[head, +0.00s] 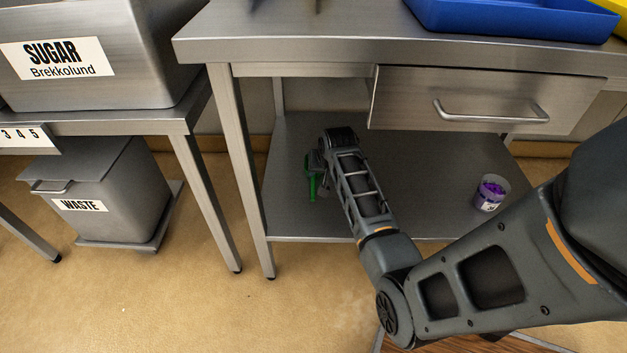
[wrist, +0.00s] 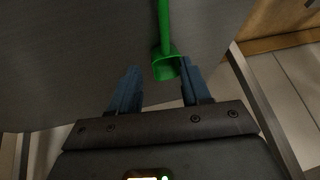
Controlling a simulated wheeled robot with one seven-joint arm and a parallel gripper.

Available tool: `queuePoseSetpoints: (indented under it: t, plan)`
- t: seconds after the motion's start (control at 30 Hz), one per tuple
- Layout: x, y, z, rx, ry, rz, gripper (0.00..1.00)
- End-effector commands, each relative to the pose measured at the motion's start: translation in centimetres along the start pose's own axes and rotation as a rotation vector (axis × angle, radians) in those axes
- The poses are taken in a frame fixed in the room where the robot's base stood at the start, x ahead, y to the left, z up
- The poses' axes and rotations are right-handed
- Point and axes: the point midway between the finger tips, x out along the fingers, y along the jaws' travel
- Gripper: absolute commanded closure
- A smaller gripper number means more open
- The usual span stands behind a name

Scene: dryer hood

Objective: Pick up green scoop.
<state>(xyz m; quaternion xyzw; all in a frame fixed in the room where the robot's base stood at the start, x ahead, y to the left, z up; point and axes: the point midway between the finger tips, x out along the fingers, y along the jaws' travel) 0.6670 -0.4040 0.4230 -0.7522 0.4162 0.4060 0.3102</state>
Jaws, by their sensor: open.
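The green scoop (head: 312,187) lies on the lower shelf (head: 290,215) of the steel table, partly hidden by my arm in the head view. In the wrist view the scoop (wrist: 166,62) shows its bowl near my fingertips and its handle running away to the top edge. My gripper (wrist: 157,83) is open, with its two blue fingers apart. The scoop's bowl is close to the right finger and between the two fingertips in the picture; whether it touches the finger I cannot tell. In the head view my fingers are hidden behind my wrist.
A small tub with purple contents (head: 490,192) stands at the right of the lower shelf. A drawer (head: 480,100) with a bar handle hangs above the shelf. A table leg (head: 243,170) stands left of my arm. A waste bin (head: 100,195) is further left.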

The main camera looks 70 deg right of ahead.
Motion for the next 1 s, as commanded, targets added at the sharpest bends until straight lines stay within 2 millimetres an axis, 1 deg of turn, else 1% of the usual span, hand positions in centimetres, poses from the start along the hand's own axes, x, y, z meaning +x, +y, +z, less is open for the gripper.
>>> queuePoseSetpoints:
  t: [0.03, 0.1, 0.27, 0.57, 0.8, 0.9, 1.0]
  plan:
    - [1.2, -0.4, -0.4, 0.035, -0.023, -0.007, 0.53]
    - [1.8, -0.8, -0.9, 0.070, -0.054, -0.013, 0.53]
    - [2.4, -1.2, -1.4, 0.109, -0.093, -0.021, 0.53]
    - [5.3, -1.2, -1.1, 0.113, -0.097, -0.021, 0.53]
    - [8.3, -0.6, -0.7, 0.113, -0.097, -0.022, 0.53]
    - [9.4, -0.7, -0.7, 0.112, -0.097, -0.022, 0.53]
    - [9.9, -0.7, -0.7, 0.111, -0.096, -0.021, 0.53]
